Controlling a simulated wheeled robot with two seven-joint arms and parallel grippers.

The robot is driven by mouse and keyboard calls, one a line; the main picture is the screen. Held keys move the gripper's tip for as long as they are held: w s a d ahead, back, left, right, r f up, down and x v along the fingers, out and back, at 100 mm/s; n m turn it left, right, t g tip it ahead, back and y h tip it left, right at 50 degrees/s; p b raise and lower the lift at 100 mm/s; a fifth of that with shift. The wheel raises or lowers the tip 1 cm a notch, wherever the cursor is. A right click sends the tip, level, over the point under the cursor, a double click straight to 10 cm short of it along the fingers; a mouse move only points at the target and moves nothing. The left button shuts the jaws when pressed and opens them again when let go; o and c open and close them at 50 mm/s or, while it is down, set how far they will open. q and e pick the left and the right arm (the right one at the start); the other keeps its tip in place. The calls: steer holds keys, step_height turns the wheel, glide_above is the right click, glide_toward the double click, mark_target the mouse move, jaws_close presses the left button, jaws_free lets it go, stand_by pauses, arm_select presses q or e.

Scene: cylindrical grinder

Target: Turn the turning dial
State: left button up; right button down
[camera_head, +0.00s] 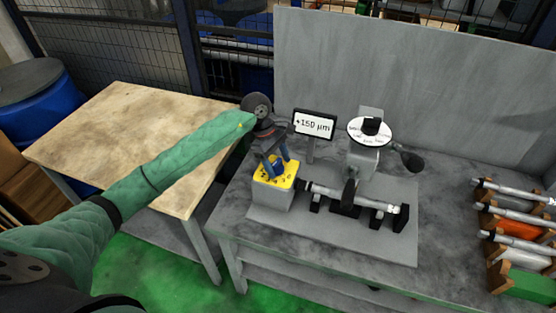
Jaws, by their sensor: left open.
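A grey box with a yellow top (278,178) stands at the left of the grinder's base plate. The yellow top carries dark marks around its middle. My left gripper (276,174) points down over this yellow top, its two fingers apart. The fingers hide the middle of the top, so I cannot tell whether they touch a dial there. A white round disc (357,137) with lettering and a black knob (371,126) sits on the grey grinder head (362,163). My right gripper is not in view.
A small display (314,124) reads +150 µm behind the box. A metal shaft (345,195) lies across black supports. More shafts rest on a rack (515,228) at the right. A wooden table (125,140) stands at the left. A grey panel (410,70) closes off the back.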

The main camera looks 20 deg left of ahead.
arm_select(q)
steer(key=shift+d+f, duration=0.1)
steer(key=shift+f, duration=0.1)
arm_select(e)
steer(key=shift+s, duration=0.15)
arm_select(q)
steer(key=c, duration=1)
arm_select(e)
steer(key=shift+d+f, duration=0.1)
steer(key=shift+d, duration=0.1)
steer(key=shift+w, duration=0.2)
